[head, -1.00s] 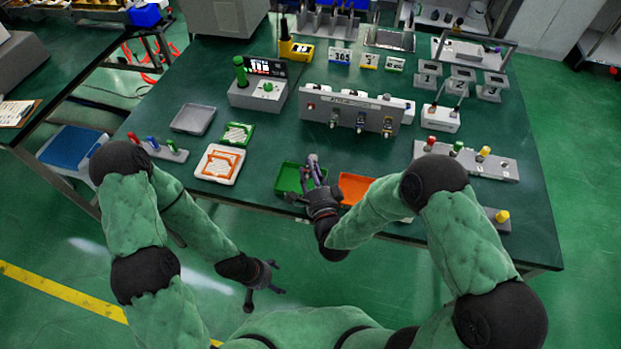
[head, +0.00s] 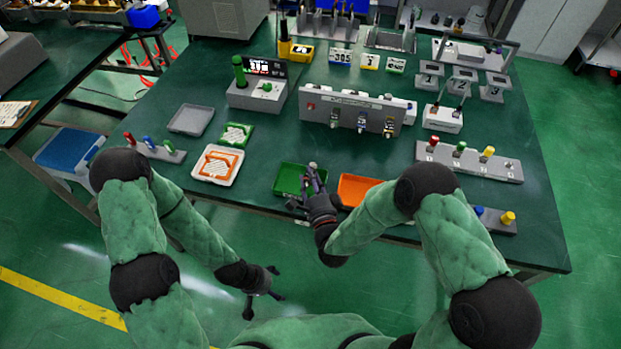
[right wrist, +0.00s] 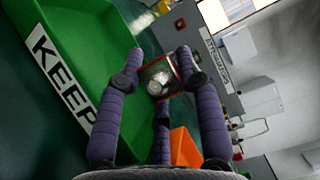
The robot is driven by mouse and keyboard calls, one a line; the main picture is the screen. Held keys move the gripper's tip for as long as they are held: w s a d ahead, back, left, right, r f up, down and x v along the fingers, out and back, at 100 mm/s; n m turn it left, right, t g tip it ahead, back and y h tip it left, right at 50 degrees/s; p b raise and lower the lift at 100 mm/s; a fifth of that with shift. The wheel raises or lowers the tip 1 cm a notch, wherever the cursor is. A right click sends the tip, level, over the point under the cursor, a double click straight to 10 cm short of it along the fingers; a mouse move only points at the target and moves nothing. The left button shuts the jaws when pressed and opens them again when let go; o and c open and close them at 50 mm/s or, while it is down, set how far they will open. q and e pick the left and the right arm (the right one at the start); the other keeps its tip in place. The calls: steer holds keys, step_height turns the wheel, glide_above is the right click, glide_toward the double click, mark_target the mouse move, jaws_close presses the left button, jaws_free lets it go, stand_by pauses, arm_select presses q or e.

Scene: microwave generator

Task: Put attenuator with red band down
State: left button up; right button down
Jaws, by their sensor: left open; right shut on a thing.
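My right gripper (head: 313,180) is shut on the attenuator with red band (right wrist: 158,78). In the right wrist view a metal cylinder end with a red rim sits between the fingers (right wrist: 160,75); in the head view the fingers largely hide it. This gripper is over the right side of the green tray (head: 287,179), whose label reads KEEP in the right wrist view (right wrist: 62,80). I cannot tell the height above the tray. My left gripper (head: 260,291) is open and empty, in front of the table and below its top.
The orange tray (head: 358,190) is right of the green tray. A white tray with an orange pattern (head: 217,165) lies to the left. A panel with several fittings (head: 350,112) stands behind. Racks with coloured caps stand right (head: 468,160) and left (head: 160,152).

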steer(key=shift+f, duration=0.2)
steer(key=c, duration=0.8)
jaws_free()
steer(key=shift+s+f, duration=0.1)
steer(key=shift+c, duration=0.2)
steer(key=shift+s+f, duration=0.1)
steer(key=shift+s+r+p, duration=0.1)
steer(key=shift+r+p, duration=0.5)
steer(key=shift+p, duration=0.15)
steer(key=s+d+p, duration=0.1)
steer(key=s+d, duration=0.1)
steer(key=s, duration=0.9)
steer(key=shift+p, duration=0.3)
steer(key=shift+s+d, duration=0.1)
steer(key=shift+s, duration=0.05)
